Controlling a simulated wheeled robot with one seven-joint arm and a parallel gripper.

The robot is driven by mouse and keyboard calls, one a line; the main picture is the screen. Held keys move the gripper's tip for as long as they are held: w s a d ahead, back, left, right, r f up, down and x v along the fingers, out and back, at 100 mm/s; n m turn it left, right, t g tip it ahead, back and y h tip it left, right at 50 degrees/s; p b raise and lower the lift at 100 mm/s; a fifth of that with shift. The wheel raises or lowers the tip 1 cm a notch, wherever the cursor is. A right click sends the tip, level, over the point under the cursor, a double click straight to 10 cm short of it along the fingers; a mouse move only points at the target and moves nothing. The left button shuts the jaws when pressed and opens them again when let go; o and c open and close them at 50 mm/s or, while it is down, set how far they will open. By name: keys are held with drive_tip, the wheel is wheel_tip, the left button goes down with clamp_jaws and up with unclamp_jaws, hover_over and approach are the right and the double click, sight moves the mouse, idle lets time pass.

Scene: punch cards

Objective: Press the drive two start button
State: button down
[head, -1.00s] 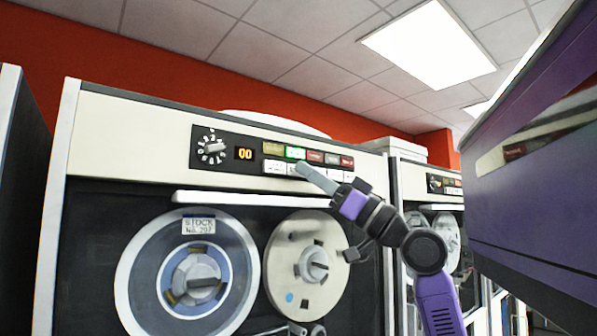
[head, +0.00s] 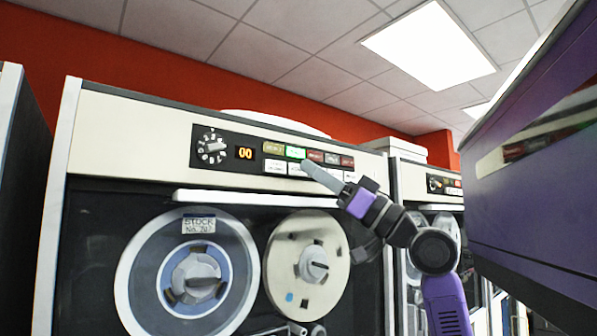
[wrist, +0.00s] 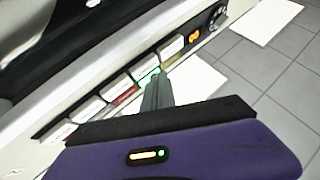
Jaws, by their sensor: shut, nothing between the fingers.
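A tape drive (head: 130,130) with a cream top panel fills the middle of the head view. Its button block has an olive button and a lit green button (head: 296,152) in the upper row, with red and grey ones to their right. White buttons (head: 275,167) form the lower row; their labels are too small to read. My gripper (head: 308,166) is shut and empty, its fingertips over the lower row, just below and right of the green button. In the wrist view the fingers (wrist: 156,92) partly cover the green button (wrist: 147,78); I cannot tell whether they touch anything.
A rotary dial (head: 211,146) and an orange "00" display (head: 245,154) sit left of the buttons. Two tape reels are below, the left one (head: 140,262) labelled STOCK. Another drive (head: 433,172) stands to the right. A purple panel (head: 530,220) is at the right edge.

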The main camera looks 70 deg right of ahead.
drive_tip(key=shift+s, duration=0.1)
drive_tip(key=shift+s+a, duration=0.45)
drive_tip(key=shift+s, duration=0.25)
drive_tip(key=shift+s+a, duration=0.4)
drive_tip(key=shift+s, duration=0.25)
drive_tip(key=shift+s+a, duration=0.45)
drive_tip(key=shift+s, duration=0.25)
drive_tip(key=shift+r, duration=0.1)
